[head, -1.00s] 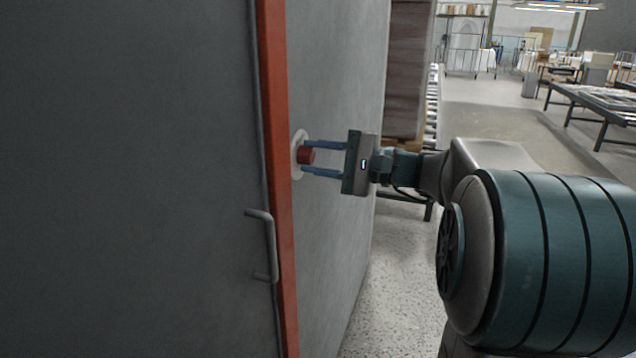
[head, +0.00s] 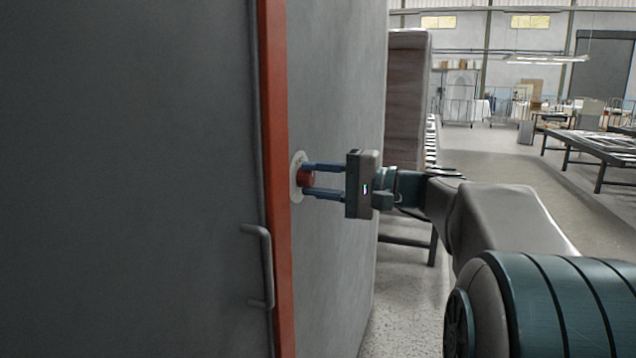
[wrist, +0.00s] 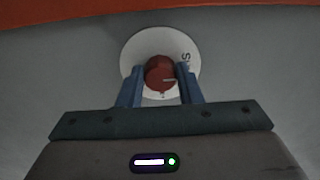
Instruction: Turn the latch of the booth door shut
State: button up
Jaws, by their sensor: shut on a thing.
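The latch is a red round knob (head: 306,178) on a white round plate (head: 296,190), set in the grey wall just right of the orange-red door frame strip. In the wrist view the knob (wrist: 160,72) shows a pale pointer line toward the right, and the white plate (wrist: 133,50) has partly hidden lettering at its right. My gripper (head: 308,180) reaches in from the right, and its two blue fingers are shut on the knob, one on each side. The grey booth door (head: 130,180) with a bar handle (head: 268,265) fills the left; it looks closed against the strip.
The orange-red strip (head: 278,120) runs vertically between door and wall. A tall stacked block (head: 408,100) and a roller conveyor stand behind the wall's far edge. Tables (head: 595,145) are at the back right.

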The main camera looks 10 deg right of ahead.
jog(key=o, duration=1)
jog(key=shift+s+d, duration=0.1)
jog(key=p+v, duration=0.1)
jog(key=v, duration=1.2)
jog(key=shift+s+d, duration=0.2)
jog(key=shift+d, duration=0.1)
